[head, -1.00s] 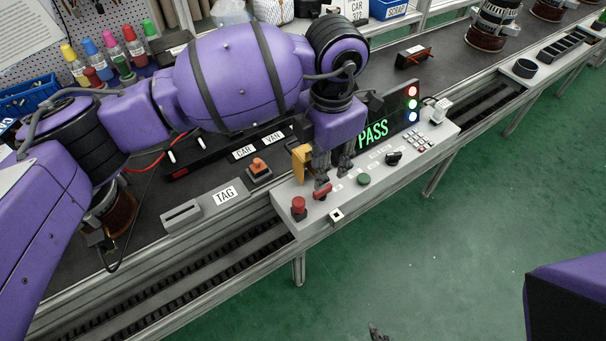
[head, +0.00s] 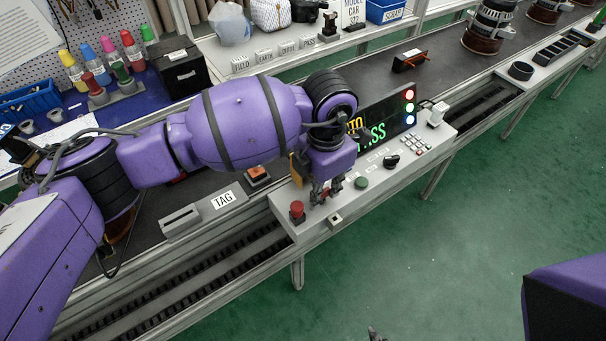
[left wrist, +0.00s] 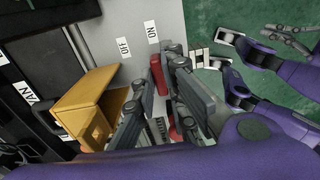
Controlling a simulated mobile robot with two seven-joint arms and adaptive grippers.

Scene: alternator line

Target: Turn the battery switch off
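The battery switch (head: 314,196) has a red handle on the grey control panel (head: 285,224), beside the red stop button (head: 297,209). My left gripper (head: 325,190) is down over the switch and partly hides it. In the left wrist view the red handle (left wrist: 158,75) stands between the two close fingers of my left gripper (left wrist: 160,82), which look shut on it. The ON label (left wrist: 152,31) and a second, hard-to-read label (left wrist: 123,47) lie just beyond. Of my right gripper, only dark tips (head: 377,334) show at the head view's lower edge; its opening is unclear.
A green button (head: 361,183), a black knob (head: 391,161) and a keypad (head: 417,145) are on the panel. A lit display (head: 385,122) stands behind, partly covered by my arm. An orange-topped button box (head: 259,175) is to the left. The green floor in front is clear.

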